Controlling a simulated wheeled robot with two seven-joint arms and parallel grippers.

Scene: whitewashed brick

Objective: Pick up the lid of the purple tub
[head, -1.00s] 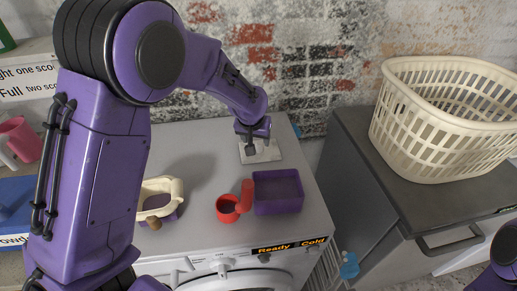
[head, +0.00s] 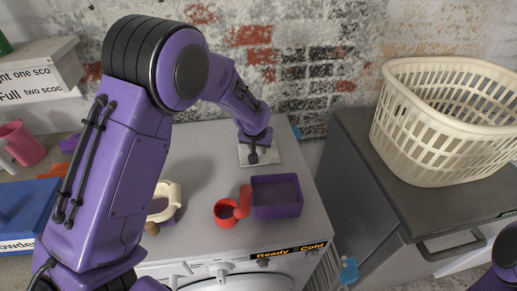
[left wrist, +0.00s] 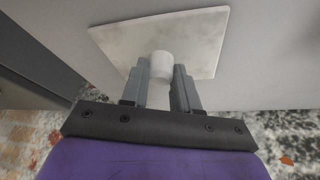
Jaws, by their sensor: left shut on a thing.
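The lid (head: 270,158) is a flat, pale square plate near the back right of the washing machine top. The left wrist view shows its plate (left wrist: 200,35) with a short white round knob (left wrist: 161,66). My left gripper (head: 252,158) is over the lid, fingers pointing down. In the left wrist view its fingers (left wrist: 158,90) are shut on the knob from both sides. I cannot tell whether the lid is clear of the surface. The purple tub (head: 277,210) stands open and empty in front of the lid. My right gripper is out of view.
A red cup (head: 226,214) stands beside the tub's left side. A cream object (head: 168,199) is partly behind my left arm. A cream laundry basket (head: 440,140) stands on the dark cabinet (head: 400,210) at right. The brick wall (head: 330,60) is close behind the lid.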

